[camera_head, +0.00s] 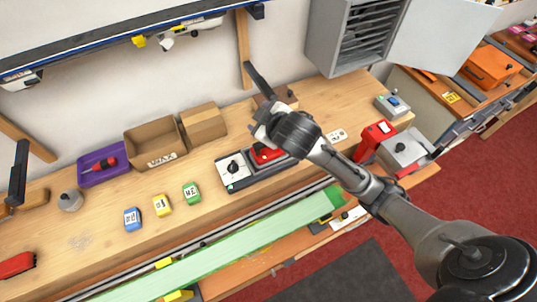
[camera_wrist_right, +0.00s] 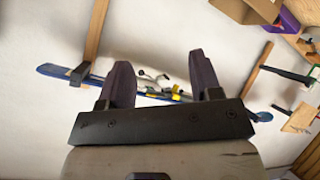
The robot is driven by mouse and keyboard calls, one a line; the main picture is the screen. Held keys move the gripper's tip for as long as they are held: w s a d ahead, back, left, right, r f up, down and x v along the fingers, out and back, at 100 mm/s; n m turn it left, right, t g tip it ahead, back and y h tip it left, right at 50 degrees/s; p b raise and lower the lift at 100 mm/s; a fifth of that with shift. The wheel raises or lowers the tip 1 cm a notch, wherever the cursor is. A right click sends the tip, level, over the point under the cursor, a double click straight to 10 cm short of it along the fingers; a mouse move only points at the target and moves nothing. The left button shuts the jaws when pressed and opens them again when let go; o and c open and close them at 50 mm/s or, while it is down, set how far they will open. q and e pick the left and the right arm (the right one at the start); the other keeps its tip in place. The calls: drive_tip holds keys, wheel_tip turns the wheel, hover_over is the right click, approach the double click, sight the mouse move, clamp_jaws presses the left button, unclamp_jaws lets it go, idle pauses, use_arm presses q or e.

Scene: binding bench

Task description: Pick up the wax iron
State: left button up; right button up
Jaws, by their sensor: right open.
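A red object (camera_head: 264,153), possibly the wax iron, sits on a grey and black base with a dial (camera_head: 233,168) at mid-bench. My right arm and wrist partly hide it, so its shape is unclear. My right gripper (camera_head: 259,126) is above and just behind it in the head view, apart from it as far as I can tell. In the right wrist view the gripper (camera_wrist_right: 162,82) is open and empty, its two dark fingers spread towards the wall. The red object does not show there. My left gripper is not in view.
Cardboard boxes (camera_head: 155,143), a purple tray (camera_head: 103,170) and small blue, yellow and green blocks (camera_head: 162,205) stand to the left. A red unit (camera_head: 371,141) stands to the right. A green ski (camera_head: 230,244) lies along the front. A blue ski (camera_wrist_right: 57,71) hangs on the wall.

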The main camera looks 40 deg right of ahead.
drive_tip(key=w+d+n+g+b, duration=0.1)
drive_tip(key=w+d+g+b, duration=0.15)
drive_tip(key=w+d, duration=0.6)
drive_tip(key=n+g+y+p, duration=0.2)
drive_tip(key=n+g+y, duration=0.4)
drive_tip(key=n+g, duration=0.25)
hover_over(269, 148)
drive_tip(key=shift+n+t, duration=0.35)
drive_tip(key=shift+t, duration=0.05)
drive_tip(key=f, duration=1.8)
drive_tip(key=shift+s+d+f, duration=0.3)
drive_tip(key=shift+s+d, duration=0.05)
drive_tip(key=shift+d, duration=0.05)
drive_tip(key=p+x, duration=0.1)
drive_tip(key=x, duration=0.3)
drive_tip(key=shift+w+a+f, duration=0.1)
drive_tip(key=shift+w+f, duration=0.1)
drive_tip(key=shift+a+f, duration=0.1)
drive_tip(key=shift+f, duration=0.3)
